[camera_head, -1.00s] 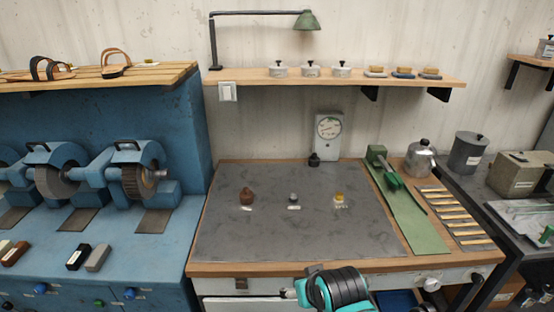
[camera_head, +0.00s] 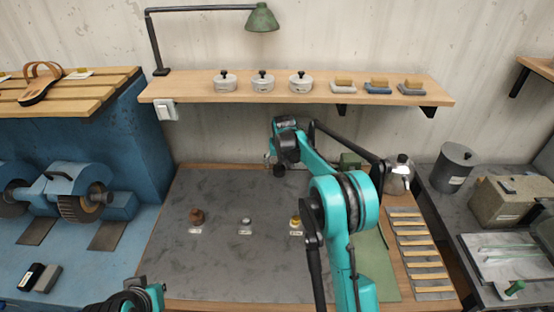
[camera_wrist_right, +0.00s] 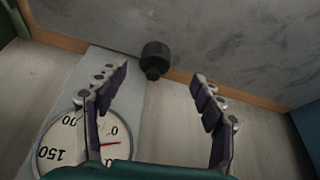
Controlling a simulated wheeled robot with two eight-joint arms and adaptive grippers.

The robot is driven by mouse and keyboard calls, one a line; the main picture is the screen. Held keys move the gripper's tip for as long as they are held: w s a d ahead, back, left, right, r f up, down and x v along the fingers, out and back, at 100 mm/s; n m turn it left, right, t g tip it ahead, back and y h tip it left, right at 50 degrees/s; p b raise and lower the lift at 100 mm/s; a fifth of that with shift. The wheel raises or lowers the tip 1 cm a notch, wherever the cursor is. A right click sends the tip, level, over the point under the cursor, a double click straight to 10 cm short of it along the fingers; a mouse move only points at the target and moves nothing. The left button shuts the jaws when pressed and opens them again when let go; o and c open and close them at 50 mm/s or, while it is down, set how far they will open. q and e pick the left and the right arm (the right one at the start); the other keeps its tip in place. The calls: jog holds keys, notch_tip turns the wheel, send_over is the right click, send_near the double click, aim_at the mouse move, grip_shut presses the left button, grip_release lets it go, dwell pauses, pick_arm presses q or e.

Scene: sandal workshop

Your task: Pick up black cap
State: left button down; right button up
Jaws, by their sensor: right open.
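The black cap (camera_head: 279,170) is a small dark stepped cylinder at the back edge of the grey work surface. In the right wrist view the cap (camera_wrist_right: 155,56) lies just beyond the fingertips, between their lines and nearer the left finger. My right gripper (camera_head: 268,158) reaches over the bench to the back, close to the cap and partly hidden by its own wrist. In the wrist view the right gripper (camera_wrist_right: 161,75) has its fingers wide apart with nothing between them. My left gripper is not visible; only a piece of my left arm shows at the bottom left.
The shelf (camera_head: 200,92) with pots and brushes overhangs the back. A brown piece (camera_head: 196,216), a grey piece (camera_head: 246,222) and a yellow-topped piece (camera_head: 295,221) sit on the grey mat (camera_head: 225,270), otherwise largely clear.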

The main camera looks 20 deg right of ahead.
aim_at(280, 169)
jog(key=x, duration=0.3)
jog(key=b+x, duration=0.1)
jog(key=x, duration=0.2)
jog(key=b+x, duration=0.1)
jog(key=x, duration=0.2)
jog(key=shift+w+d+r, duration=0.2)
jog(key=shift+w+d, duration=0.05)
jog(key=shift+d, duration=0.1)
jog(key=c, duration=1.2)
jog(key=shift+o, duration=0.2)
jog(key=shift+r, duration=0.15)
